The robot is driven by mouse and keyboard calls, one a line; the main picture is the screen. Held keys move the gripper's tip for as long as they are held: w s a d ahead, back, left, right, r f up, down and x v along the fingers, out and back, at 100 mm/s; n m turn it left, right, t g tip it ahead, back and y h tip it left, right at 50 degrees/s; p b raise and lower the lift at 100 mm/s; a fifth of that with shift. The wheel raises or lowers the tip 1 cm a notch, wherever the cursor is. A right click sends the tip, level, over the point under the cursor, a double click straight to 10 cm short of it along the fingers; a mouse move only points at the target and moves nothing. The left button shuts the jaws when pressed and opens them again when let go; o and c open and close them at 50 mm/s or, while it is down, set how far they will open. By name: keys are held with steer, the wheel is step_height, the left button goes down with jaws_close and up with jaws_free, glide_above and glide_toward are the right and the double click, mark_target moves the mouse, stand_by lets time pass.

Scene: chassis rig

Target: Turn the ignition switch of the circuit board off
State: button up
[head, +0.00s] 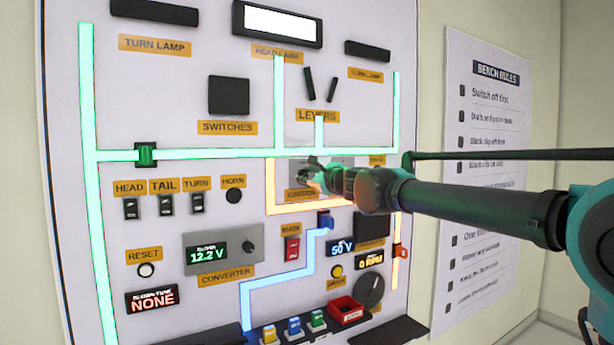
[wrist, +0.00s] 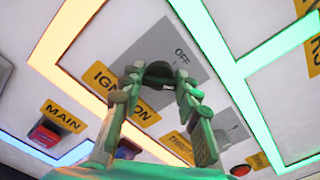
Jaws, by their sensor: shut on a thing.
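The circuit board (head: 200,95) is a white upright panel with glowing tracks, switches and yellow labels. The ignition switch (wrist: 160,69) is a dark round knob on a grey plate (wrist: 192,72), with the word OFF above it to the right and a yellow IGNITION label beside it. My gripper (wrist: 161,82) has its green fingers on either side of the knob, shut on it. In the head view my gripper (head: 316,176) is at the ignition plate (head: 343,162) and hides the knob. The knob's exact angle cannot be told.
A red MAIN switch (head: 292,248) sits below, and a throttle plate (wrist: 228,128) lies beside the ignition plate. A bench rules sheet (head: 490,180) hangs right of the board.

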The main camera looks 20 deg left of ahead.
steer(key=n, duration=1)
steer(key=shift+s+f, duration=0.1)
steer(key=shift+f, duration=0.05)
steer(key=shift+n, duration=0.3)
steer(key=o, duration=1.1)
steer(key=v, duration=1.2)
steer(key=shift+a, duration=0.1)
